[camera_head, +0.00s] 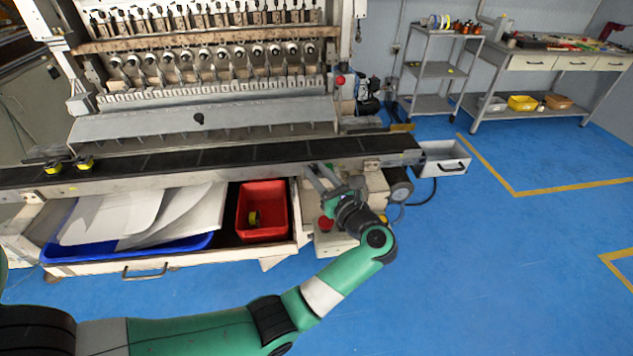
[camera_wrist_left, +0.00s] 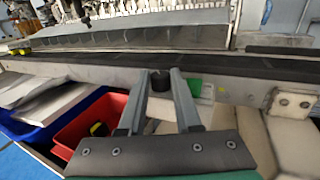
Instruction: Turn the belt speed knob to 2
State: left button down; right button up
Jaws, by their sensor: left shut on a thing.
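My left gripper (camera_head: 322,180) is at the front side of the conveyor belt (camera_head: 260,153), near its right end. In the left wrist view the gripper (camera_wrist_left: 161,82) has a dark round knob (camera_wrist_left: 160,80) between its fingertips and is shut on it. The knob sits on the pale front rail of the belt, beside a small green label (camera_wrist_left: 194,87). The knob's pointer and any scale numbers cannot be read. In the head view the fingers and wrist hide the knob. My right gripper is not in view.
Below the belt, an open drawer holds a blue tray (camera_head: 130,250) with white sheets and a red bin (camera_head: 242,225) with a yellow item. A red button (camera_head: 326,223) is close below my left wrist. Yellow-black items (camera_head: 84,161) lie on the belt's left. The blue floor at right is clear.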

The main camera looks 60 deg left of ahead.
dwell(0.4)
pick_arm(q)
jog(key=c, duration=0.6)
grip_release()
jog(key=shift+w+d, duration=0.1)
jog(key=shift+d, duration=0.35)
jog(key=d+p, duration=0.1)
jog(key=d, duration=0.9)
jog(key=shift+w+d, duration=0.3)
jog(key=shift+w, duration=0.1)
